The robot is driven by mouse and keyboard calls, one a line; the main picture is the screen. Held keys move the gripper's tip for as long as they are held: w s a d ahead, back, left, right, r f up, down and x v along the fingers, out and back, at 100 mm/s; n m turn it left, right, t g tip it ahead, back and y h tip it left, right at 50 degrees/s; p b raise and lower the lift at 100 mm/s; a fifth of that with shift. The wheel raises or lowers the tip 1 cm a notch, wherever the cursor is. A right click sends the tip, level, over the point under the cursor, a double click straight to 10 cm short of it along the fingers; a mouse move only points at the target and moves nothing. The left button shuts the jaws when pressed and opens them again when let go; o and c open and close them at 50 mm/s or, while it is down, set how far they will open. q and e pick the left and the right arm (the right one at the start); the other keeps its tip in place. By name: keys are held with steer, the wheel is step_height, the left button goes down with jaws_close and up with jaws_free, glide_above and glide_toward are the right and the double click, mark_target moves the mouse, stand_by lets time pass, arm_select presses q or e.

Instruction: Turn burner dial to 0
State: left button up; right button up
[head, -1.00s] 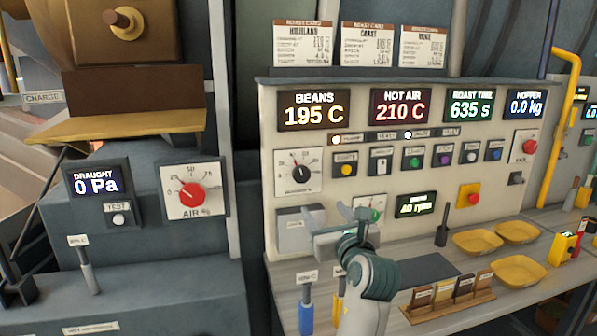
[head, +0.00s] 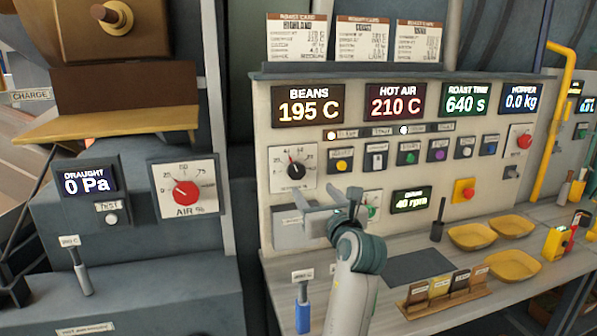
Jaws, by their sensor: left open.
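The burner dial (head: 296,170) is a black round knob on a white square scale plate, on the left of the cream control panel. Its pointer is roughly upward, a little left; the small scale numbers and label are too blurred to read surely. My left gripper (head: 305,205) is open and empty, just below and slightly right of the dial, apart from it in the picture. It covers part of a grey box on the panel and part of a second dial with a green knob (head: 372,212). My right gripper is not in view.
Buttons, including a yellow one (head: 341,166), sit right of the dial. A red emergency button (head: 465,190) is lower right. The counter holds yellow trays (head: 473,237) and a card rack (head: 446,290). A red air dial (head: 186,193) is on the left unit.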

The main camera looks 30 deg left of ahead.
mark_target(297, 171)
arm_select(q)
steer(key=p+x, duration=0.3)
steer(key=x, duration=1.1)
steer(key=shift+w+a, duration=0.2)
steer(key=shift+w, duration=0.05)
steer(key=c, duration=1)
